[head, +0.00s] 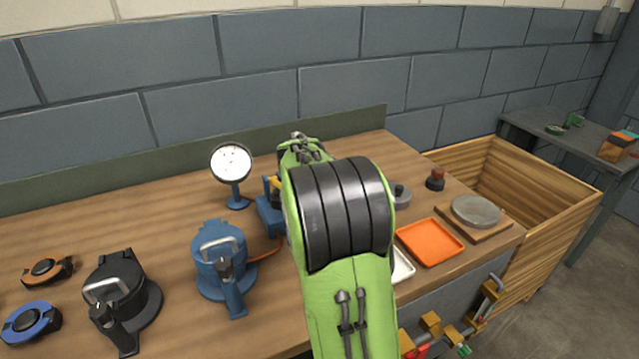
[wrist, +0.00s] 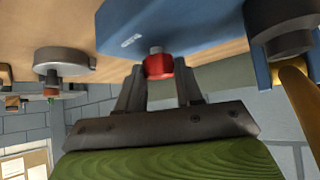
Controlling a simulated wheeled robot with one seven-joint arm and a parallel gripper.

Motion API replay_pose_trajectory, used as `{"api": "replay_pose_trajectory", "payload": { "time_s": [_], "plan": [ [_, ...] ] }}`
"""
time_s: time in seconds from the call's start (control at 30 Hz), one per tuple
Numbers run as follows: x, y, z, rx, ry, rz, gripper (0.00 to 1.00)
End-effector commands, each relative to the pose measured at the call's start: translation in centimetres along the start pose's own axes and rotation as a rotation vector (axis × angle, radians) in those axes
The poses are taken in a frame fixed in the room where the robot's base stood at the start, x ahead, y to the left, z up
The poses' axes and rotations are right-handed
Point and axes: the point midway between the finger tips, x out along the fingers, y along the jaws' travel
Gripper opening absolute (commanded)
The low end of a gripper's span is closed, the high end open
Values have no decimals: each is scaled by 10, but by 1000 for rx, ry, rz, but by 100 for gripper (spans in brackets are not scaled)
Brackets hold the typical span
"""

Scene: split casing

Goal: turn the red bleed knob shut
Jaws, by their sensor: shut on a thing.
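The red bleed knob (wrist: 158,67) shows in the wrist view, on a short grey stem at the side of a blue housing (wrist: 190,25). My gripper (wrist: 160,78) has one finger on each side of the knob and is shut on it. The knob's turn angle cannot be read. In the head view my green arm hides the knob and the gripper. Only the left part of the blue housing (head: 268,217) shows there, beside the arm.
A yellow handle (wrist: 294,88) is close to my gripper's right in the wrist view. A dial gauge (head: 231,163) and a blue lidded pot (head: 219,262) stand left of my arm. An orange tray (head: 430,242) and a wooden crate (head: 560,190) lie to the right.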

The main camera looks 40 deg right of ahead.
Motion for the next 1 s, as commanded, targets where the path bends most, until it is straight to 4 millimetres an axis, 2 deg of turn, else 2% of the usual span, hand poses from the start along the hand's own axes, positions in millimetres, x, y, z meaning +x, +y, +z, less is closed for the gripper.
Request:
{"api": "replay_pose_trajectory", "payload": {
  "time_s": [0.1, 0.13, 0.3, 0.67, 1.0],
  "plan": [
    [0, 0, 0, -1, 1, -1, 5],
    [0, 0, 0, -1, 1, -1, 39],
    [0, 0, 0, -1, 0, -1, 61],
    [0, 3, 0, -37, 0, -38, 61],
    [2, 10, -2, -330, -2, -330, 61]
  ]
}}
